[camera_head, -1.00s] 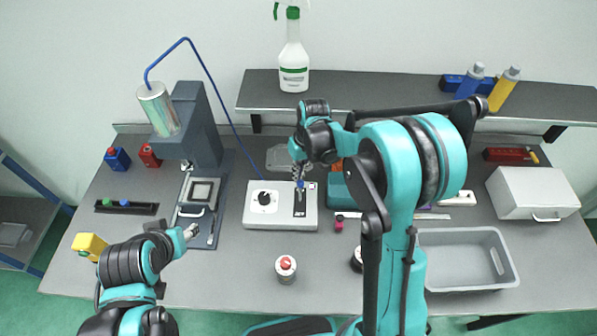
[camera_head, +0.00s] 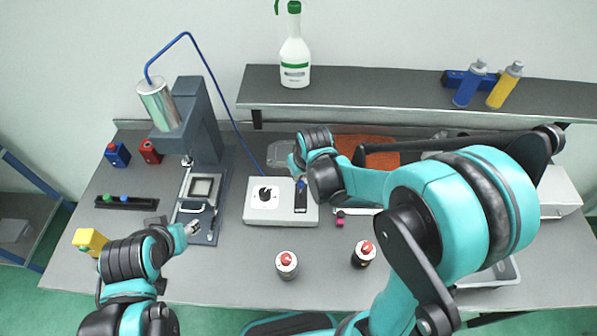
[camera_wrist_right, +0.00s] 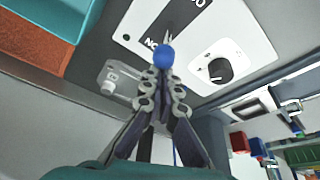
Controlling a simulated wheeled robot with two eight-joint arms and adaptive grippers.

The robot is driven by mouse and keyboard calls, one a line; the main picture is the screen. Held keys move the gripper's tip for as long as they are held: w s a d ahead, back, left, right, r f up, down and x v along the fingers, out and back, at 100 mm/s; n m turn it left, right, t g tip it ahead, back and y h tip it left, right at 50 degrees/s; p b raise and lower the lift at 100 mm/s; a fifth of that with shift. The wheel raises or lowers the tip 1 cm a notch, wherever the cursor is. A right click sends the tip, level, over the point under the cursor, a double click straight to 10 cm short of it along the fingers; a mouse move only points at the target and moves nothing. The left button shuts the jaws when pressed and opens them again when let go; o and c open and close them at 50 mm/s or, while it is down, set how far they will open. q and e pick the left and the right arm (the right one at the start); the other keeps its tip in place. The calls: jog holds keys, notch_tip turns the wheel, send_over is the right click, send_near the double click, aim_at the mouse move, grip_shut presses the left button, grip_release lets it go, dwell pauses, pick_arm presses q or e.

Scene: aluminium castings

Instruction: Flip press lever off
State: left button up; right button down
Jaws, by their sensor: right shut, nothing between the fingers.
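The white control box (camera_head: 258,212) stands mid-table with a black rotary knob (camera_head: 265,194) and a black lever slot (camera_head: 301,200). The lever's blue ball (camera_head: 300,183) shows at the slot's far end; it also shows in the right wrist view (camera_wrist_right: 162,55), near an "ON" label. My right gripper (camera_wrist_right: 161,76) is shut and empty, its fingertips right at the blue ball; whether they touch it I cannot tell. The lever's shaft is mostly hidden. My left gripper (camera_head: 192,229) is beside the press (camera_head: 199,140) at left; its jaws are too small to read.
An orange-brown surface (camera_head: 370,153) lies behind my right arm. Table in front of the box is mostly clear.

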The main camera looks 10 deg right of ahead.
jog(key=s+t+b, duration=0.1)
jog(key=s+a+t+b, duration=0.1)
jog(key=s+t, duration=0.1)
jog(key=shift+f+h, duration=0.1)
jog(key=shift+h, duration=0.3)
jog(key=shift+w+d+r, duration=0.1)
jog(key=shift+d+r, duration=0.05)
jog(key=shift+r, duration=0.1)
pick_arm(q)
jog(key=shift+f, duration=0.95)
pick_arm(e)
jog(key=shift+w, duration=0.1)
pick_arm(q)
jog(key=shift+r, duration=0.1)
jog(key=shift+r+p, duration=0.55)
jog(key=shift+p, duration=0.3)
pick_arm(e)
jog(key=shift+r, duration=0.75)
pick_arm(q)
jog(key=shift+r, duration=0.1)
pick_arm(e)
jog(key=shift+r, duration=0.1)
